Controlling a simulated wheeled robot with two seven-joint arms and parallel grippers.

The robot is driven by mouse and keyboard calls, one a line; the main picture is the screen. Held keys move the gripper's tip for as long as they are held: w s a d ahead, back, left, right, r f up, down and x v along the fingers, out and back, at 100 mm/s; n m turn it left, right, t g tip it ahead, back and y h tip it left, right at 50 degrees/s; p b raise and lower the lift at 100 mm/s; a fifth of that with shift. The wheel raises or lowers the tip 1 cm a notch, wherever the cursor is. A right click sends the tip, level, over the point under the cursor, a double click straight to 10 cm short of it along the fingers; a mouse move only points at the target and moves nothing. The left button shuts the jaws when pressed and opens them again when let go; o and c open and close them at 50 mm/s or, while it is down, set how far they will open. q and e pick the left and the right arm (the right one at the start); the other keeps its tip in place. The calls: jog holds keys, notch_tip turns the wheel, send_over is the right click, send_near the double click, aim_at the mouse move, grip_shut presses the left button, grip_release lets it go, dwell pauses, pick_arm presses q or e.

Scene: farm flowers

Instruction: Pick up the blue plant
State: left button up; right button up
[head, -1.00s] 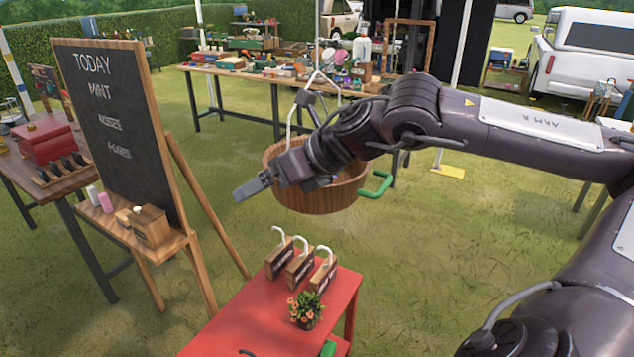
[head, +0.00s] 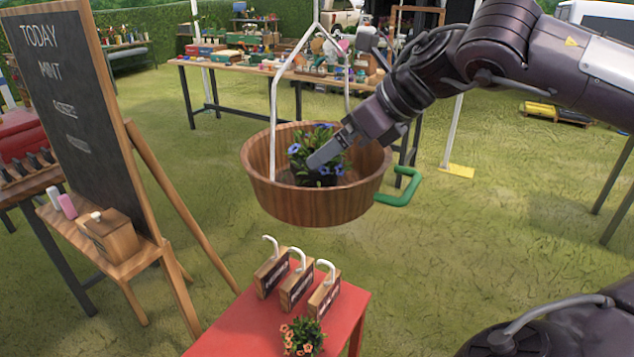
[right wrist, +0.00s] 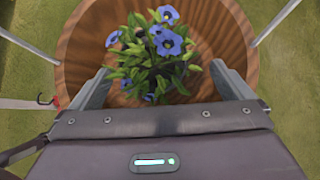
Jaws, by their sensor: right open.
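The blue plant (head: 332,144), with blue flowers and green leaves, stands inside a round wooden hanging basket (head: 310,208). My right gripper (head: 322,156) reaches over the basket at the plant. In the right wrist view the blue plant (right wrist: 150,52) lies ahead of and between the spread fingers of the gripper (right wrist: 155,85). The fingers are open, and I cannot tell whether they touch the leaves. The plant's pot is mostly hidden by leaves and the gripper. My left gripper is not in view.
Below the basket a red table (head: 246,328) holds several wooden signs (head: 297,287) with white hooks and an orange-flowered plant (head: 302,337). A green handle (head: 405,190) sticks out at the basket's right. A chalkboard (head: 68,100) stands at left. White hanger bars (head: 274,110) rise from the basket.

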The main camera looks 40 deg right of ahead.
aim_at(316, 176)
jog(key=shift+w+a+f, duration=0.25)
jog(key=shift+w+f, duration=0.05)
jog(key=shift+a+f, duration=0.15)
jog(key=shift+a, duration=0.15)
jog(key=shift+a+p+x, duration=0.25)
jog(key=shift+p+x, duration=0.55)
jog(key=shift+x, duration=0.25)
jog(key=x, duration=0.2)
jog(key=shift+w+d+f, duration=0.2)
jog(key=shift+f, duration=0.1)
jog(key=shift+w+f, duration=0.2)
jog(key=shift+s+a, duration=0.1)
jog(key=shift+c, duration=0.3)
jog(key=c, duration=0.7)
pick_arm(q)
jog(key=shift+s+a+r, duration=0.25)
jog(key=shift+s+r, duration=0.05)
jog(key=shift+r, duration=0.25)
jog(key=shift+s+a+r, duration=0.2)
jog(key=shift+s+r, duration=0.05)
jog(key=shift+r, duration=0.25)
pick_arm(e)
jog(key=c, duration=0.4)
jog(key=shift+r, duration=0.15)
